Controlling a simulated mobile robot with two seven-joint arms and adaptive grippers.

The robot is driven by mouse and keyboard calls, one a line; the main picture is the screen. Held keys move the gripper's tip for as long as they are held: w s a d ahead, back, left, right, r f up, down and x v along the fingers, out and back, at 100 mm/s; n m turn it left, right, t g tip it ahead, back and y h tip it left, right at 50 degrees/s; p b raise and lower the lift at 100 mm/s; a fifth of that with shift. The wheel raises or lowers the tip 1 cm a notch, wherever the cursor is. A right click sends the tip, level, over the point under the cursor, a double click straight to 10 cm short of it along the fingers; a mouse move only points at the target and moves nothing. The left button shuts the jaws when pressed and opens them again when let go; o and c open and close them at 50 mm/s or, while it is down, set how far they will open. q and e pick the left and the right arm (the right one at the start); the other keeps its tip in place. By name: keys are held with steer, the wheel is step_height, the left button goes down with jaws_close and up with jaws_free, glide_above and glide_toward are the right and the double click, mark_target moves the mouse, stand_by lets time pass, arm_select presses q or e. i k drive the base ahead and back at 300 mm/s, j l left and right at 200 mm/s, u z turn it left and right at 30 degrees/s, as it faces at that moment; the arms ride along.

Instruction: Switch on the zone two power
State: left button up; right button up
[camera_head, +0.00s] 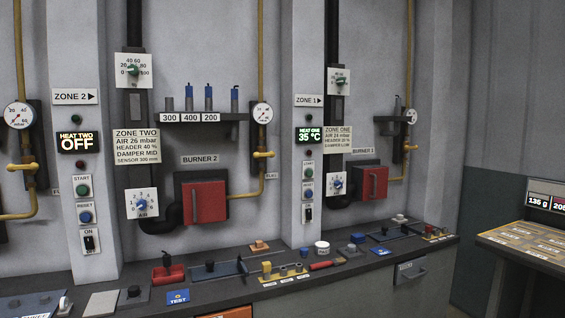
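The zone two panel is on the left pillar, under the ZONE 2 sign (76,97) with its arrow to the right. Its display (78,142) reads HEAT TWO OFF. Below it are a green START button (83,192), a blue RESET button (86,217) and a black power switch (89,242) on a white plate marked ON at the top. The switch lever is too small to tell its position surely. Neither of my grippers shows in the head view.
A dark counter (215,283) with fittings and tools runs below the panels. The red BURNER 2 box (204,202) projects right of the panel. A similar ZONE 1 panel (309,100) reads 35 °C. A console (530,240) stands far right.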

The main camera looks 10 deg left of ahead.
mark_target(89, 242)
steer(key=u, duration=1.5)
steer(key=i, duration=0.1)
